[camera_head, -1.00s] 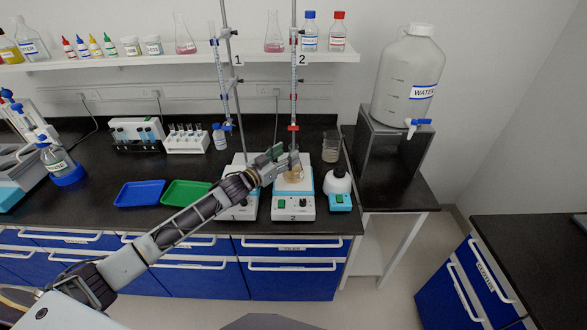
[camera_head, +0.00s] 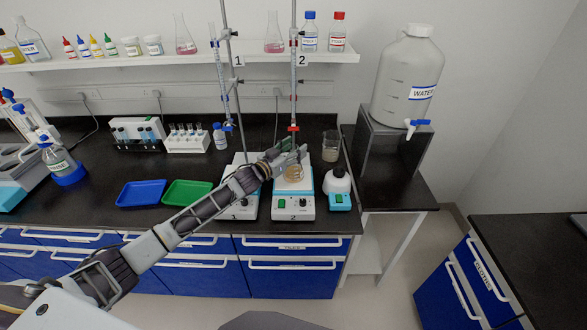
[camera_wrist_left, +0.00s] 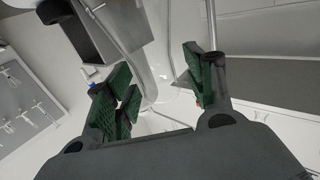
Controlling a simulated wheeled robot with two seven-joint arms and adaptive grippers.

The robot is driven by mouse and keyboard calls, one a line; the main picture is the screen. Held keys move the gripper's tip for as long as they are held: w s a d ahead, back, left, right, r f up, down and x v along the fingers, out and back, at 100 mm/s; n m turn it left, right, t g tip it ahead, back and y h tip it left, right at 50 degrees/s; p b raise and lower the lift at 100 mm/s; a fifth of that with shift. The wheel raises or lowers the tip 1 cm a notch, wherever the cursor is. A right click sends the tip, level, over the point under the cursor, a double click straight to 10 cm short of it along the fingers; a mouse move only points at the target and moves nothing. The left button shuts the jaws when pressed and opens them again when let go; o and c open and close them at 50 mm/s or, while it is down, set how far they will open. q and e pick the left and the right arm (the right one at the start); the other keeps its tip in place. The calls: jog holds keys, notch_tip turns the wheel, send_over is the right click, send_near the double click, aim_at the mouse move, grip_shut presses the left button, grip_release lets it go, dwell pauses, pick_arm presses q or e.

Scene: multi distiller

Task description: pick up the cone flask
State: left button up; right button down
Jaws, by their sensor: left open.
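A cone flask (camera_head: 293,173) with amber contents sits on the hotplate marked 2 (camera_head: 293,204), under the burette marked 2 (camera_head: 294,80). My left gripper (camera_head: 290,151) is open and empty, just above and behind the flask's body in the head view, close to the burette. It hides the flask's neck, and I cannot tell if they touch. Two other cone flasks with pink liquid, one left (camera_head: 185,36) and one right (camera_head: 274,34), stand on the shelf. My right gripper is not in view.
The stand rod (camera_head: 235,100) of burette 1 rises left of the gripper. Blue (camera_head: 141,193) and green (camera_head: 187,193) trays lie left. A water tank (camera_head: 407,75) stands right.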

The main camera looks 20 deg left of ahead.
pick_arm(q)
jog(key=shift+c, duration=0.3)
grip_shut()
jog(key=shift+r, duration=0.25)
dwell(0.5)
jog(key=r+b+v, duration=0.3)
jog(key=v, duration=1.4)
dwell(2.5)
jog(key=shift+s+a+r, duration=0.1)
jog(key=shift+s+a, duration=0.1)
jog(key=shift+s, duration=0.3)
dwell(0.8)
